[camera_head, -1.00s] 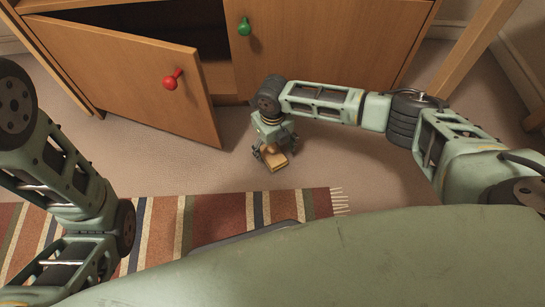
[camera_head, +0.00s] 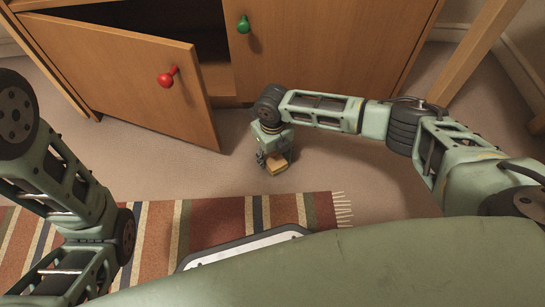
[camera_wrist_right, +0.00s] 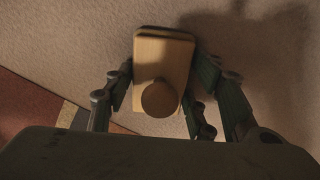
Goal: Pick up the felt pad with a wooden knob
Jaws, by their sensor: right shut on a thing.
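The felt pad with a wooden knob (camera_head: 277,168) is a small tan block low over or on the carpet, in front of the cabinet. In the right wrist view the pad (camera_wrist_right: 165,58) has a pale wooden body with a dark layer at its far end, and its round knob (camera_wrist_right: 160,98) faces the camera. My right gripper (camera_head: 275,159) points down and is shut on the pad, with fingers on both sides of it. I cannot tell whether the pad touches the carpet. My left arm shows at the left, but its gripper is out of view.
A wooden cabinet (camera_head: 318,50) stands behind, its left door (camera_head: 125,75) with a red knob (camera_head: 168,77) ajar near my right gripper. A green knob (camera_head: 243,25) is on the other door. A striped rug (camera_head: 160,225) lies in front. Carpet right of the gripper is clear.

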